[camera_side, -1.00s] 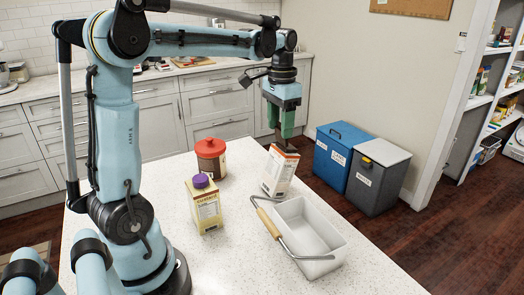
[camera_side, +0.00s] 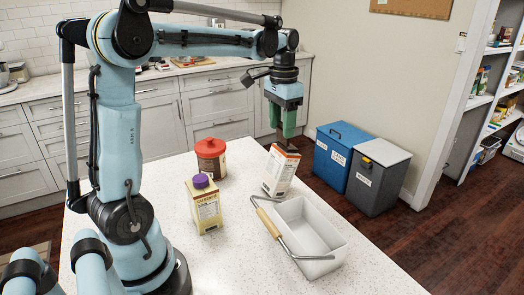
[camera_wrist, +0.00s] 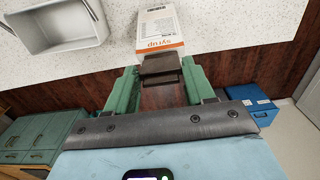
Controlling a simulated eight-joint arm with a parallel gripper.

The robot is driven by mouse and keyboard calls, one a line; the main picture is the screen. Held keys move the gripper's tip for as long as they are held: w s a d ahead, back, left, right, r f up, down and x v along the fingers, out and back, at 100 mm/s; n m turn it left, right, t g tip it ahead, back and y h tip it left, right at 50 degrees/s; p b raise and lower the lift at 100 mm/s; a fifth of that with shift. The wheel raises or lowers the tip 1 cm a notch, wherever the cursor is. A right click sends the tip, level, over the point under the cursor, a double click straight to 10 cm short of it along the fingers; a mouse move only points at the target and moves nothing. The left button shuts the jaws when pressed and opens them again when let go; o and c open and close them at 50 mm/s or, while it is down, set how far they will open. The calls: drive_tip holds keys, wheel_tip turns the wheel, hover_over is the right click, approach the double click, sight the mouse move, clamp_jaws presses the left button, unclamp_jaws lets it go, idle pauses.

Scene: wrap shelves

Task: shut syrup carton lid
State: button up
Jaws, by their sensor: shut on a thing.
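The syrup carton (camera_side: 281,174) is white with an orange band. It stands at the far right part of the counter, behind the white basket, and looks slightly tilted in the side view. Its "syrup" label faces my wrist camera, where the carton (camera_wrist: 160,28) is at the top centre. My gripper (camera_side: 285,145) points down at the carton's top.
The white basket (camera_side: 337,243) with a wooden-grip handle is close in front of the carton. A custard carton (camera_side: 206,211) with a purple cap and a red-lidded jar (camera_side: 211,160) stand to the left. The counter's front is clear. Blue (camera_side: 338,152) and grey bins stand beyond its edge.

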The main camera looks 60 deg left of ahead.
sight(281, 129)
drive_tip(key=o, duration=0.4)
drive_tip(key=shift+o, duration=0.2)
drive_tip(key=shift+r, duration=3.5)
drive_tip(key=shift+d, duration=0.1)
